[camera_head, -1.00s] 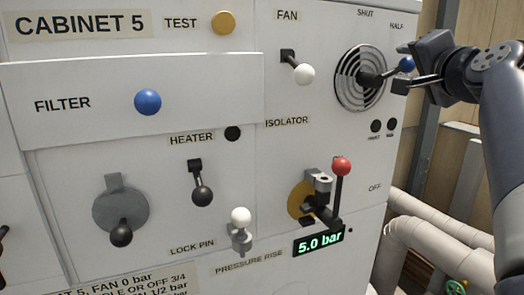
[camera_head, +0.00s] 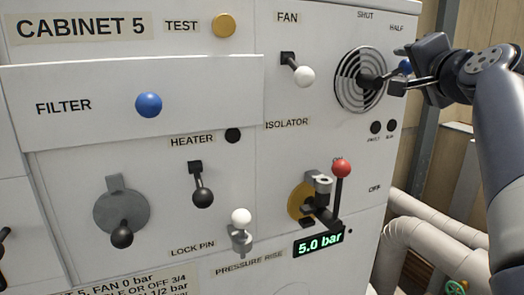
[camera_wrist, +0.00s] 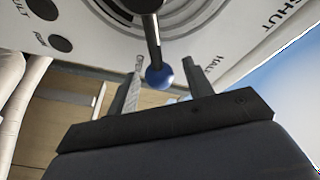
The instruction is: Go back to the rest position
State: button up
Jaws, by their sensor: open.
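My gripper (camera_head: 399,68) is open at the upper right of the cabinet, by the round vent dial (camera_head: 351,82). The dial's lever ends in a blue knob (camera_head: 405,67), pointing right, near the HALF label. In the wrist view the blue knob (camera_wrist: 159,76) sits between the two spread fingers (camera_wrist: 163,88), near their tips, with room on both sides. The fingers do not appear closed on it. In the head view one finger hides part of the lever end.
The white cabinet front (camera_head: 90,170) carries a red-knobbed isolator lever (camera_head: 341,168), a white fan knob (camera_head: 304,76), a heater lever (camera_head: 202,197) and a lock pin (camera_head: 241,217). A display (camera_head: 318,242) reads 5.0 bar. Pale pipes (camera_head: 435,240) run at the lower right.

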jog(key=shift+w+r, duration=0.15)
jog(key=shift+w, duration=0.8)
jog(key=shift+s+n+b, duration=0.3)
jog(key=shift+b, duration=0.3)
jog(key=shift+a+r+n+t+b, duration=0.25)
jog(key=shift+r+n+t+b, duration=0.15)
jog(key=shift+r+n, duration=0.2)
jog(key=shift+s, duration=0.1)
